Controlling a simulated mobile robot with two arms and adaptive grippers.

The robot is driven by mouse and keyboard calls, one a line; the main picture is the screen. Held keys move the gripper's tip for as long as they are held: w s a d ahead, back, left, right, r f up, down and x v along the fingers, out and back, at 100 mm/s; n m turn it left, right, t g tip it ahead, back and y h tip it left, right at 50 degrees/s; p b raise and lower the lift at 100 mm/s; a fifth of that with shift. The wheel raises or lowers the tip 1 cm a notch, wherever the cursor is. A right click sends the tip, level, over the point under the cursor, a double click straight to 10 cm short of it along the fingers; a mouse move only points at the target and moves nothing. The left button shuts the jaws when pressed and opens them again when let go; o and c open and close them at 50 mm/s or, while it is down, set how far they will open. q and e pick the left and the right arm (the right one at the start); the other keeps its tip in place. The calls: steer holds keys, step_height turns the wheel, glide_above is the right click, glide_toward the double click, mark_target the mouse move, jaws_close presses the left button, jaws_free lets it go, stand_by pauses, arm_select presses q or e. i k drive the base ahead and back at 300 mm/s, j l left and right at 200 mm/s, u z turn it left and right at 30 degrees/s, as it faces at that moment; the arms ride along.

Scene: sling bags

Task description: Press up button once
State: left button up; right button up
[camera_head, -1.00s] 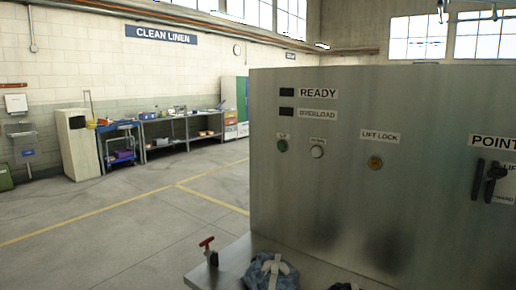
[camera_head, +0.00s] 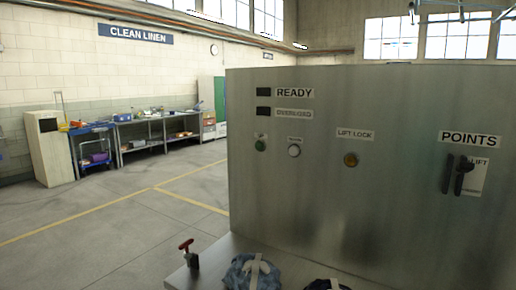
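A green button (camera_head: 260,145) sits on the left part of a metal control panel (camera_head: 330,215), under a small label that seems to read "UP". A white button (camera_head: 294,151) is just right of it, under a label too small to read surely. An amber button (camera_head: 351,160) sits under the label LIFT LOCK. Dark READY (camera_head: 264,92) and OVERLOAD (camera_head: 263,111) windows are above the green button. Neither of my grippers is in view.
A black lever (camera_head: 461,176) is on the panel's right under POINTS. Open floor (camera_head: 110,225) lies left, with a workbench (camera_head: 165,130) at the back wall.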

mark_target(259, 146)
steer(key=i+j, duration=0.15)
steer(key=j, duration=0.25)
steer(key=i+j, duration=0.2)
steer(key=j, duration=0.2)
steer(key=i+j, duration=0.15)
steer(key=j, duration=0.25)
steer(key=i+j, duration=0.2)
steer(key=j, duration=0.2)
steer(key=i+j, duration=0.15)
steer(key=j, duration=0.25)
steer(key=i+j, duration=0.2)
steer(key=j, duration=0.2)
